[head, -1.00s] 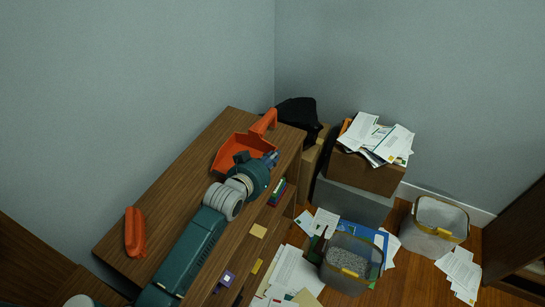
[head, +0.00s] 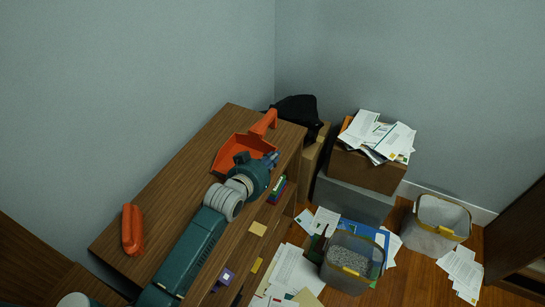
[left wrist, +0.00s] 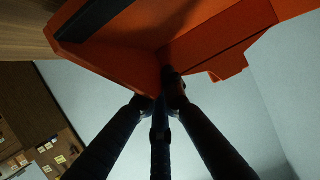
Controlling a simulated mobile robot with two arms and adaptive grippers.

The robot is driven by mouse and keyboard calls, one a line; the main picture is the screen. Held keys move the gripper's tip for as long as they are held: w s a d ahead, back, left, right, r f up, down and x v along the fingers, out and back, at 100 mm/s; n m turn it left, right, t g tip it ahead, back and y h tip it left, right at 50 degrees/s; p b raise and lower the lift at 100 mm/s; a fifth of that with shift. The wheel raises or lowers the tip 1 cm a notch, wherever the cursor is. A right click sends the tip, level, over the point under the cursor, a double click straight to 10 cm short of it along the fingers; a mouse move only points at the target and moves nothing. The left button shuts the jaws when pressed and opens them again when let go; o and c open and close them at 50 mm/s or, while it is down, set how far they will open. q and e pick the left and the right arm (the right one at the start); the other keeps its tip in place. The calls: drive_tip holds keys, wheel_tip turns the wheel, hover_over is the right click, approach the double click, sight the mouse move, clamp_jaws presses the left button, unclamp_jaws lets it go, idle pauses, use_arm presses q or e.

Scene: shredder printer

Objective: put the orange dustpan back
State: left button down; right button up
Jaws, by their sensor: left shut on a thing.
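The orange dustpan (head: 232,149) is at the far end of the wooden cabinet top (head: 180,180), its handle pointing away to the upper right. I cannot tell whether it rests on the wood or is just above it. My left gripper (head: 270,160) is at the dustpan's near right side, shut on it. In the left wrist view the dustpan (left wrist: 205,45) fills the upper part, with the gripper's fingers (left wrist: 168,85) meeting at its edge. The exact grip point is partly hidden. My right gripper is not in view.
An orange brush-like piece (head: 132,230) lies at the cabinet's near left. A box piled with papers (head: 375,170), a bin of shreds (head: 350,265) and another bin (head: 435,225) stand to the right. Loose papers cover part of the floor. The middle of the cabinet top is clear.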

use_arm(q)
drive_tip(key=shift+f, duration=0.3)
drive_tip(key=c, duration=1.8)
unclamp_jaws()
drive_tip(key=shift+r, duration=0.1)
